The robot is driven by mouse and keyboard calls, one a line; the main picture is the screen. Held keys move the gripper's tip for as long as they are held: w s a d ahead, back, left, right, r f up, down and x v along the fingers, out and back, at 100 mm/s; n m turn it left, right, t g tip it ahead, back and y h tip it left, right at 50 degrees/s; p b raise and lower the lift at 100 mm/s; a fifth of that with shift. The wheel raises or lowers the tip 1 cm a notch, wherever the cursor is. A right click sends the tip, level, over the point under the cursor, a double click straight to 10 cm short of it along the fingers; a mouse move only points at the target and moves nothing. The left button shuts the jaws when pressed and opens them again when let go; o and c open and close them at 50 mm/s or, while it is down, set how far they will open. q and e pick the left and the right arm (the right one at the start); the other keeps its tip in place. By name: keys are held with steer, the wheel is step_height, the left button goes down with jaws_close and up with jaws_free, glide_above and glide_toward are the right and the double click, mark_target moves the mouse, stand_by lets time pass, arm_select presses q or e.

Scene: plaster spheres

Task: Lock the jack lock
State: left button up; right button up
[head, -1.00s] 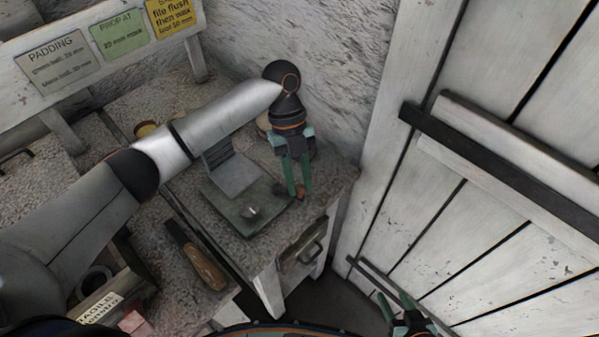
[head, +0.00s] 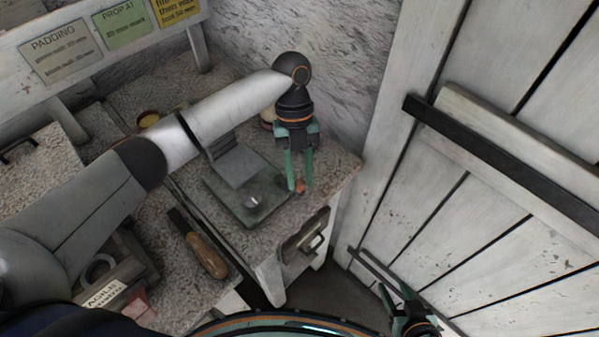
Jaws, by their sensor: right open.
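The jack (head: 236,166) stands on the bench as a hinged grey plate tilted up over a dark green base (head: 232,210). A small bright metal piece (head: 254,201) sits on the base. A small orange-brown piece (head: 300,187), perhaps the lock's handle, shows at the base's right edge. My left gripper (head: 300,186) points down with its fingers apart, one on either side of this piece; contact cannot be told. My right gripper (head: 396,292) is open and empty low in the view, away from the bench.
A wooden-handled tool (head: 207,255) lies on the bench (head: 185,298) left of the jack. A drawer handle (head: 312,243) is on the bench front. A plank door (head: 480,215) with a dark bar (head: 500,160) stands at right. Signs (head: 122,24) hang at the back.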

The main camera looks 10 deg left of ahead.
arm_select(q)
steer(key=o, duration=0.4)
steer(key=shift+c, duration=0.2)
steer(key=shift+r, duration=0.1)
steer(key=v, duration=1.2)
steer(key=shift+r, duration=0.2)
steer(key=shift+s, duration=0.1)
